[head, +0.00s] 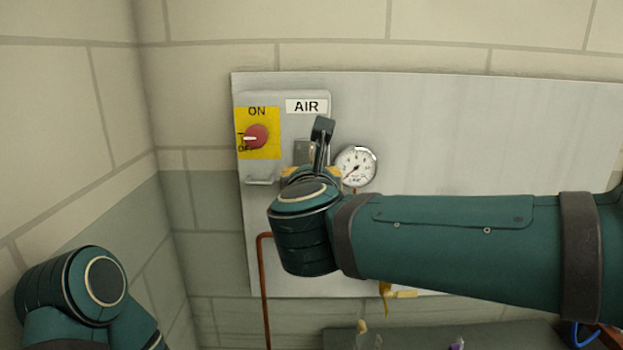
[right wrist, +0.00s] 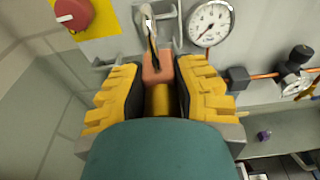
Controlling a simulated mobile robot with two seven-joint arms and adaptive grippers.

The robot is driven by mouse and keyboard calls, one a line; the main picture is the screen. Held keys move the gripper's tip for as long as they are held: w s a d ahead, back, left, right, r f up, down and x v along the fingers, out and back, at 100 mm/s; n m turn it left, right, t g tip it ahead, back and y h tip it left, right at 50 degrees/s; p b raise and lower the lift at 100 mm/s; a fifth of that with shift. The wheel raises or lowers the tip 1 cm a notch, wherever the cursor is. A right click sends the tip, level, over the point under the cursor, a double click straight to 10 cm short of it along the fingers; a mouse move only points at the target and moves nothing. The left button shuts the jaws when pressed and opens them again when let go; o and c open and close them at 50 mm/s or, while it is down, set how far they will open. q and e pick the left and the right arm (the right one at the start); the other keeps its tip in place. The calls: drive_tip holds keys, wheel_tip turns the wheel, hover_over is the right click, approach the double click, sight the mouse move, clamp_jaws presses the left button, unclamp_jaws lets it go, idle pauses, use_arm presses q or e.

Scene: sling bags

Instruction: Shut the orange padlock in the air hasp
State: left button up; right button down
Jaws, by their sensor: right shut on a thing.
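The orange padlock (right wrist: 158,66) is between the yellow-padded fingers of my right gripper (right wrist: 160,82), which is shut on it. Its metal shackle (right wrist: 151,34) points up, in front of the metal hasp (right wrist: 168,20) under the AIR label (head: 307,106). I cannot tell whether the shackle passes through the hasp or whether it is closed. In the head view my right wrist hides the padlock and most of the hasp (head: 303,150). My left gripper is out of view; only part of that arm shows at the lower left.
A red ON/OFF knob (head: 256,137) on a yellow plate is left of the hasp. A pressure gauge (head: 355,167) is close on its right. A copper pipe (head: 265,290) runs down the grey panel (head: 480,130). A dark bench surface (head: 440,338) is below.

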drive_tip(key=shift+w, duration=0.1)
idle(0.6)
drive_tip(key=shift+w+b, duration=0.3)
drive_tip(key=shift+w, duration=0.05)
drive_tip(key=shift+w, duration=0.35)
drive_tip(key=shift+w, duration=0.35)
drive_tip(key=shift+w, duration=2.55)
drive_tip(key=shift+f+b, duration=0.15)
drive_tip(key=shift+b, duration=0.3)
drive_tip(key=c, duration=0.8)
unclamp_jaws()
